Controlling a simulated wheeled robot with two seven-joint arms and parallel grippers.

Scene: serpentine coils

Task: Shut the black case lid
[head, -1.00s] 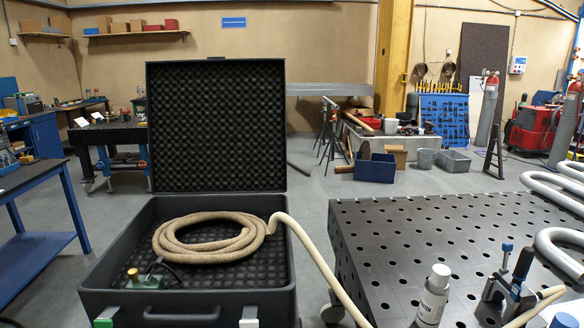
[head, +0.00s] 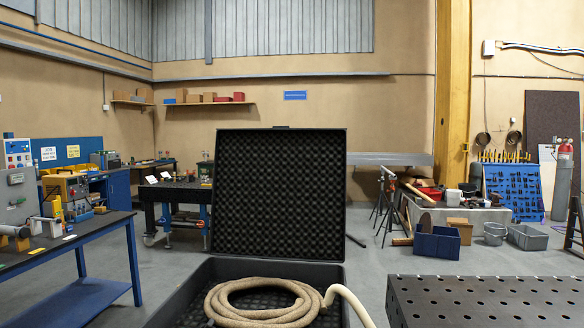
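The black case (head: 215,275) stands open in the lower middle of the head view, its front cut off by the bottom edge. Its lid (head: 279,195) stands upright at the back, with dark egg-crate foam on its inner face. A coiled tan hose (head: 262,300) lies in the case. A paler end of the hose (head: 350,298) runs out over the right side of the case. Neither of my grippers shows in the head view.
A perforated black table (head: 480,298) stands to the right of the case. A blue-framed workbench (head: 75,245) is at the left. A dark wheeled table (head: 175,190) stands behind the lid on the left. A blue bin (head: 437,243) sits on the floor at the back right.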

